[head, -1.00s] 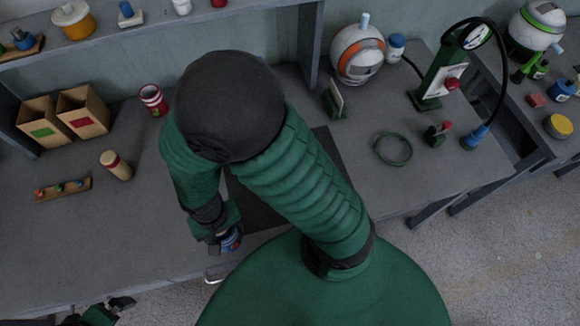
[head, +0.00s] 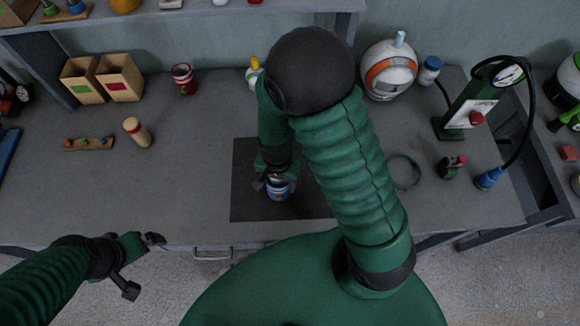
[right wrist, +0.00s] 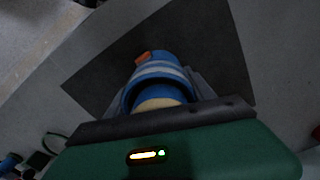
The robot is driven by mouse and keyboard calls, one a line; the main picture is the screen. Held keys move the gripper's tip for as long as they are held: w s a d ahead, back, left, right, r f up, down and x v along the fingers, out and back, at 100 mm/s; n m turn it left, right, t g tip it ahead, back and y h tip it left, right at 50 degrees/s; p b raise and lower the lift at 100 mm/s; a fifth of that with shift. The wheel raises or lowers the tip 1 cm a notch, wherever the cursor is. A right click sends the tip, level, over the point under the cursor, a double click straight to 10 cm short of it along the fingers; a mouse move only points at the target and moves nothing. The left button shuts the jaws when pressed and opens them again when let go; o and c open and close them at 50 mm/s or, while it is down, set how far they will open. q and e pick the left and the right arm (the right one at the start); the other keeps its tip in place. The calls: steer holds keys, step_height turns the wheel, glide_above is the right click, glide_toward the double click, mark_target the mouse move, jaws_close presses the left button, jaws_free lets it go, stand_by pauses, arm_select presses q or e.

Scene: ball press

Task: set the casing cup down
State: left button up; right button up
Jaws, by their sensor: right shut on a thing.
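The casing cup (head: 279,191) is blue with pale bands. My right gripper (head: 270,184) is shut on it, over the dark mat (head: 250,205) on the bench. In the right wrist view the cup (right wrist: 160,72) sits between the fingers, with an orange mark on its far side and a tan, rounded surface at its near end. The mat (right wrist: 215,45) lies behind it. I cannot tell whether the cup touches the mat. My left gripper (head: 140,265) is open and empty, in front of the bench's front edge at lower left.
Two wooden boxes (head: 122,85), a red-and-white can (head: 184,79), a tan cylinder (head: 137,132) and a peg strip (head: 88,144) stand to the left. A green press (head: 470,112), a green ring (head: 403,172) and a white-orange ball (head: 390,70) are to the right.

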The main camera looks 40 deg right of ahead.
steer(key=w+d, duration=0.1)
steer(key=d, duration=0.1)
steer(key=w+d, duration=0.1)
steer(key=d, duration=0.1)
steer(key=w+d+f, duration=0.1)
steer(key=w+d, duration=0.1)
steer(key=d, duration=0.1)
steer(key=shift+d+p, duration=0.1)
steer(key=shift+p, duration=0.2)
steer(key=f, duration=0.3)
steer(key=shift+a+f, duration=0.1)
steer(key=shift+a, duration=0.15)
steer(key=shift+w+a, duration=0.1)
steer(key=shift+a, duration=0.05)
steer(key=shift+f, duration=0.2)
steer(key=o, duration=1.4)
steer(key=shift+d, duration=0.25)
steer(key=shift+a, duration=0.1)
